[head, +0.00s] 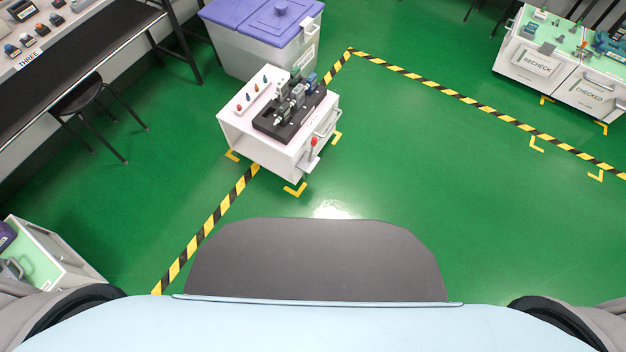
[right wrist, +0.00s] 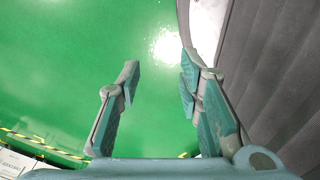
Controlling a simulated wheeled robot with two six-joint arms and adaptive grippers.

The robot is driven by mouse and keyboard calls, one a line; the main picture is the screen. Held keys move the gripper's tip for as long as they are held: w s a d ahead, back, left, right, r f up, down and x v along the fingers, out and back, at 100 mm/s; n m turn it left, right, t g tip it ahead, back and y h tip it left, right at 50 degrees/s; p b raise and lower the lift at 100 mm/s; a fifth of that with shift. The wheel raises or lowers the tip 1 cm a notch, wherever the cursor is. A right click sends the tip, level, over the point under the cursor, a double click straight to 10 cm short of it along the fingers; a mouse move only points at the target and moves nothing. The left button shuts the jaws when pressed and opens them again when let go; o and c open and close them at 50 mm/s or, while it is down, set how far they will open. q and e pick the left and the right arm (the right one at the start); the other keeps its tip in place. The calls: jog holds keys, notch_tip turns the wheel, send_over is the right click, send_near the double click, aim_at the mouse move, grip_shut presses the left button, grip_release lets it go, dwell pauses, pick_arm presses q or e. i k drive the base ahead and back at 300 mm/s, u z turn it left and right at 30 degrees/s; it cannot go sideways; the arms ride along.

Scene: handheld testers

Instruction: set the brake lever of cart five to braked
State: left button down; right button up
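A white cart (head: 262,148) stands on the floor ahead of me, near the middle of the head view. It carries a black tray of grey instruments and a row of small coloured pegs. A lever with a red knob (head: 314,142) sits on its right side, beside a grey handle (head: 328,122). I cannot read a number on this cart, nor tell the lever's setting. My right gripper (right wrist: 160,75) is open and empty over the green floor in the right wrist view. My left gripper is not in view.
A grey bin with a purple lid (head: 262,20) stands behind the cart. Carts labelled RECHECK (head: 537,62) and CHECKED (head: 590,95) are far right. A long bench (head: 85,65) and stool (head: 78,97) are left. Green floor between is clear, with striped tape (head: 215,222).

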aim_at(314, 140)
jog(key=u, duration=0.2)
jog(key=i, duration=0.5)
jog(key=z, duration=1)
jog(key=i, duration=0.4)
jog(key=u, duration=0.55)
